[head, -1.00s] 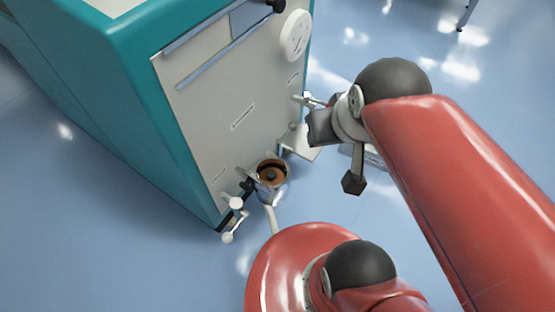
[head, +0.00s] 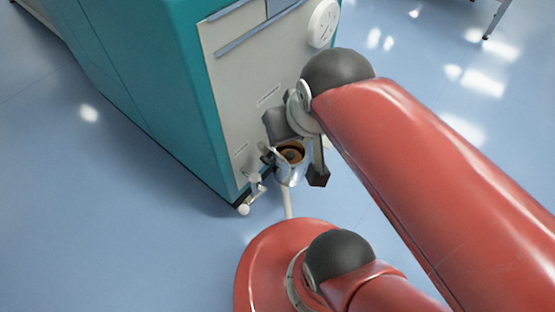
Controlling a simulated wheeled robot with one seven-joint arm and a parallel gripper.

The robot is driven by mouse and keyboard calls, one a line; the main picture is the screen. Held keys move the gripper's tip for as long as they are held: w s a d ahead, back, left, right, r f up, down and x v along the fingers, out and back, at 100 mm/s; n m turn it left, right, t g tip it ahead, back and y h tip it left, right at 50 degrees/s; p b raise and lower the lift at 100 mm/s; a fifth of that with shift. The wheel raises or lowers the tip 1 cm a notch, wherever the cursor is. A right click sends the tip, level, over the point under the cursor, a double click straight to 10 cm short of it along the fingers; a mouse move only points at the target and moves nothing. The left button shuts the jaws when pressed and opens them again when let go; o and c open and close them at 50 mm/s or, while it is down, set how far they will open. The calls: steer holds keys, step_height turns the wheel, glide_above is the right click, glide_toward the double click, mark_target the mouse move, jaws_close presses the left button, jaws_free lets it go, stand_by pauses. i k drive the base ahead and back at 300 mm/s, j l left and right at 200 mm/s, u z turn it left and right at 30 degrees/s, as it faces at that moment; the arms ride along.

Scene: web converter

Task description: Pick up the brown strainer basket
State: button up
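The brown strainer basket (head: 290,150) sits inside a round metal housing (head: 292,176) at the lower front of the machine. Its brown rim and a darker middle show from above. My gripper (head: 301,150) is over the right side of the housing, seen from above. Its two dark fingers stand apart, one up and left of the basket and one to its right. The gripper is open and holds nothing that I can see. Its height above the basket is hard to tell. The gripper and arm hide part of the machine front behind the basket.
The teal and grey machine (head: 190,110) stands behind and left of the basket. White-knobbed valve handles (head: 250,195) stick out just left of the housing. A round white dial (head: 323,23) is higher on the panel. The blue floor (head: 120,240) is clear at the left.

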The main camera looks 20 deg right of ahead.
mark_target(293, 157)
steer(key=j+z, duration=0.35)
steer(key=j, duration=0.3)
steer(key=j+z, duration=0.3)
steer(key=j, duration=0.35)
steer(key=z, duration=1.3)
